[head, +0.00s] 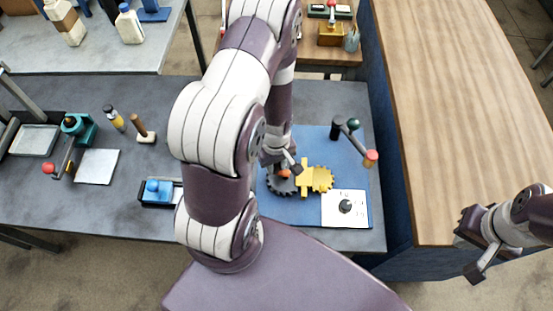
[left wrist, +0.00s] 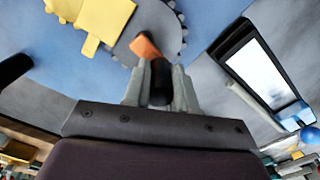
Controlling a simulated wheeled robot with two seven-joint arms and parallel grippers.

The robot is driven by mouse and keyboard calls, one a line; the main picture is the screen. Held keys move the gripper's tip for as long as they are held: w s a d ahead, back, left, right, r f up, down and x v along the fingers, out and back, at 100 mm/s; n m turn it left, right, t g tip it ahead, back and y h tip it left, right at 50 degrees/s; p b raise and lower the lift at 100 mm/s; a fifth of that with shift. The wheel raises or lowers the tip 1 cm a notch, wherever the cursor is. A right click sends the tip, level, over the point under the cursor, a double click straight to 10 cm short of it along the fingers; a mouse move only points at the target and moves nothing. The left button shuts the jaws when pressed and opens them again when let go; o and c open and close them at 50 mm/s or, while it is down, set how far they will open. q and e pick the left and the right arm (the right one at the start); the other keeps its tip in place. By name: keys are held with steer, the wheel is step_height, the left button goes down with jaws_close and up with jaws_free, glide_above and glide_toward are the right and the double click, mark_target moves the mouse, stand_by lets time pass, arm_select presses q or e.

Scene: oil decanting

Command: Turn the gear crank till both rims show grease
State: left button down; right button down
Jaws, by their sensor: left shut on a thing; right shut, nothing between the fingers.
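A dark toothed gear (head: 281,188) and a yellow gear (head: 322,179) with a yellow block (head: 304,177) sit on a blue mat (head: 300,212). My left gripper (head: 281,165) is over the dark gear. In the left wrist view my left gripper (left wrist: 160,88) is shut on a black crank handle (left wrist: 159,82); an orange crank piece (left wrist: 146,47) shows just beyond it over the grey gear (left wrist: 171,22). Whether the rims carry grease is too small to tell. My right gripper (head: 482,254) is shut and empty, off to the right beside the wooden counter.
A post with red and teal knobs (head: 353,140) and a white card with a black knob (head: 345,208) are near the gears. A blue stamp on a tray (head: 160,191) lies to the left. The wooden counter (head: 455,110) is bare.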

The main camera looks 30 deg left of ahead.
arm_select(q)
steer(key=shift+s+d+n, duration=0.1)
steer(key=shift+s+n, duration=0.1)
steer(key=shift+n, duration=0.9)
steer(key=c, duration=0.9)
jaws_free()
steer(key=shift+s, duration=0.1)
step_height(320, 180, up, 13)
steer(key=p, duration=0.8)
steer(key=shift+f, duration=0.1)
